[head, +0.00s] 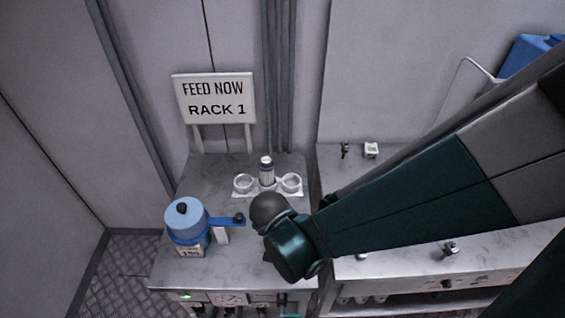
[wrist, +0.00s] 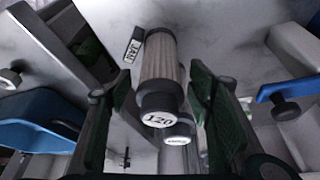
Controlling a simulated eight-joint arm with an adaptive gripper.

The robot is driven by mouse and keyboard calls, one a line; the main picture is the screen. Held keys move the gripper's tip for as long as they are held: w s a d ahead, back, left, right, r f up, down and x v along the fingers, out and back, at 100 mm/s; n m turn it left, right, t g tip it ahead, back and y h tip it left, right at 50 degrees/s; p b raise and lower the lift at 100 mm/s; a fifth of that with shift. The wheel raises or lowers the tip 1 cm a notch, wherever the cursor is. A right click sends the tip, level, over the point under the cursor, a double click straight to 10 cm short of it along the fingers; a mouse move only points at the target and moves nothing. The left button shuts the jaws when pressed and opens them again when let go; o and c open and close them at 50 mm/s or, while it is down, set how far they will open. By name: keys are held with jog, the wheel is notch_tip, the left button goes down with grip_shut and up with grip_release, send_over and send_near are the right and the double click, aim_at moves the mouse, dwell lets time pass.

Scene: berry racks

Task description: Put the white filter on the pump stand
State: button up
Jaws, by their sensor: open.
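A pale pleated filter (wrist: 162,65) with a white end cap marked "120" lies between my gripper's two green fingers in the wrist view. My gripper (wrist: 165,115) is open, with a finger on each side of it; I cannot tell whether either touches it. A second round white labelled cap (wrist: 178,138) shows behind the first. In the head view a light cylinder with a dark band (head: 267,172) stands upright between two round cups on a white holder (head: 250,192). My gripper is mostly hidden there behind my wrist. I cannot tell which part is the pump stand.
A blue-and-white canister (head: 186,217) with a blue arm stands left on the metal bench (head: 215,270). A sign (head: 214,98) reads "FEED NOW RACK 1". A small white block (head: 371,150) sits on the right bench. A small dark tag (wrist: 133,47) lies beside the filter.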

dwell(0.3)
jog(key=c, duration=1.1)
jog(key=shift+r, duration=0.15)
notch_tip(320, 180, up, 28)
jog(key=p, duration=2)
jog(key=shift+w+f, duration=0.1)
jog(key=shift+f, duration=0.1)
